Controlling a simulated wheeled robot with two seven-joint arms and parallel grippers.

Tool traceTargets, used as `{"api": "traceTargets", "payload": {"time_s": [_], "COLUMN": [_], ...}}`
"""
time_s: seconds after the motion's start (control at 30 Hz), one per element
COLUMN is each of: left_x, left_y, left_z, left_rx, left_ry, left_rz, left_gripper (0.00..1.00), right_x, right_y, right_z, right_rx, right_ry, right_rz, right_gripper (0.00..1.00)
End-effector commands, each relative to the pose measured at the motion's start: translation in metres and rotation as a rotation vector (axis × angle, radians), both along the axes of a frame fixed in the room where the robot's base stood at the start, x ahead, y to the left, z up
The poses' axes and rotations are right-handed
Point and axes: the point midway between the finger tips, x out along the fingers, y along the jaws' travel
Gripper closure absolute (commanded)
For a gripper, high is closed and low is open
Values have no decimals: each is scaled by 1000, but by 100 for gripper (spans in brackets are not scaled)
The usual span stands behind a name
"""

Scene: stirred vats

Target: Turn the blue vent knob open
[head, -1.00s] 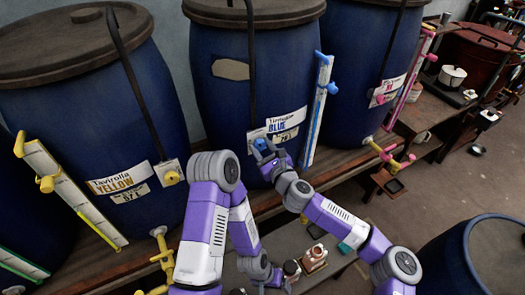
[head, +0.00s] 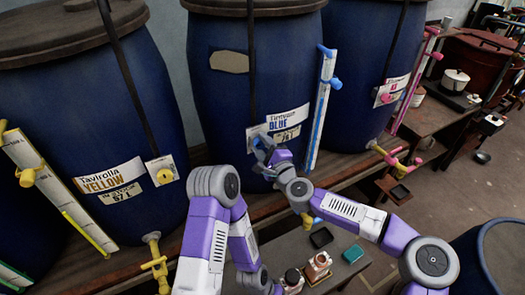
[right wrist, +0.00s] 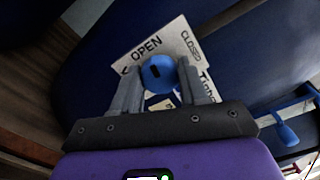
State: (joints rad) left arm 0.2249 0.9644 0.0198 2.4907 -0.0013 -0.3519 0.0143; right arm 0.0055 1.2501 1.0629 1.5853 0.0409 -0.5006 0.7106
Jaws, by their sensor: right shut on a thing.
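The blue vent knob (right wrist: 158,74) sits on a white plate (right wrist: 140,58) marked OPEN and CLOSED in the right wrist view. Its face has a short dark mark; I cannot tell which word it points to. My right gripper (right wrist: 157,88) has one finger on each side of the knob and is shut on it. In the head view my right gripper (head: 264,150) is at the front of the middle vat (head: 225,110), just below the BLUE label (head: 288,118), and hides most of the knob.
The yellow-labelled vat (head: 60,120) stands left, with a yellow knob (head: 163,175). A pink-labelled vat (head: 350,70) stands right. A blue sight-gauge (head: 321,110) rises right of my right gripper.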

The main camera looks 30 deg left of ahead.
Motion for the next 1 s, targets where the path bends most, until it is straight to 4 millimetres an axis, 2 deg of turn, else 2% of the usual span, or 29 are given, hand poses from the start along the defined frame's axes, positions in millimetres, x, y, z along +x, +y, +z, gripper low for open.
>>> {"api": "traceTargets", "payload": {"time_s": [0.3,0.97,1.0], "left_x": [0,0,0], "left_y": [0,0,0], "left_z": [-15,-18,-18], "left_rx": [0,0,0], "left_ry": [0,0,0], "left_rz": [0,0,0], "left_gripper": [18,18,18], "right_x": [0,0,0], "right_y": [0,0,0], "right_z": [0,1,1], "right_rx": [-93,-123,-123], "right_ry": [-132,-172,-171], "right_rz": [0,1,1], "right_gripper": [87,87,50]}}
